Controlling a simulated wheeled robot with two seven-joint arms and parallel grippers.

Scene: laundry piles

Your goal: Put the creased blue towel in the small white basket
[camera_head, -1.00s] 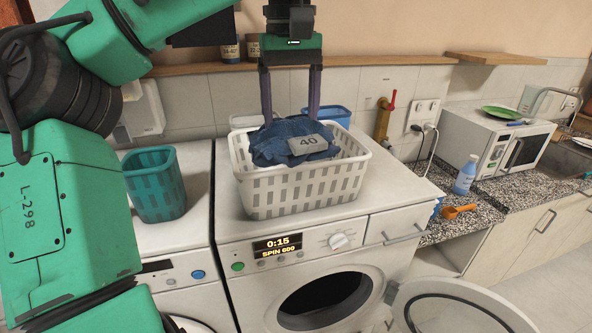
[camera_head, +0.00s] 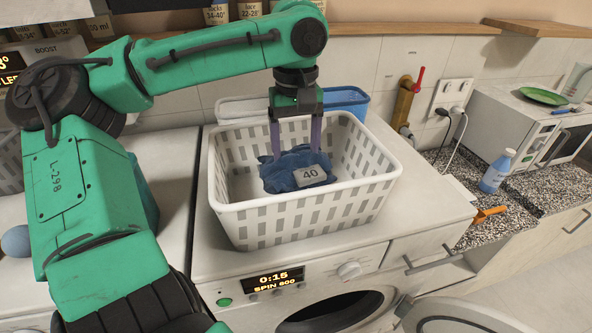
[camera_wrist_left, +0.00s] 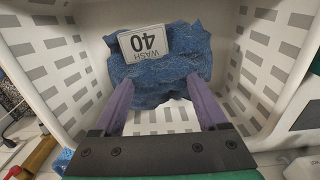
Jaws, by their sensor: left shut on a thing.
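The blue towel (camera_head: 284,172) is crumpled and carries a grey tag reading 40. It is inside the white slotted basket (camera_head: 310,211), low between its walls. The basket stands on top of the washing machine. My left gripper (camera_head: 296,145) reaches down into the basket from above, its purple fingers shut on the towel. In the left wrist view the towel (camera_wrist_left: 165,77) lies at the fingertips, its tag reading WASH 40, with the basket's walls around it. Whether the towel rests on the basket floor is hard to tell. My right gripper does not show.
A blue container (camera_head: 346,101) stands behind the basket by the tiled wall. A blue-white bottle (camera_head: 497,171) and an orange scoop (camera_head: 489,214) are on the speckled counter at right. The washing machine's door (camera_head: 455,318) hangs open below. A shelf runs along the wall behind.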

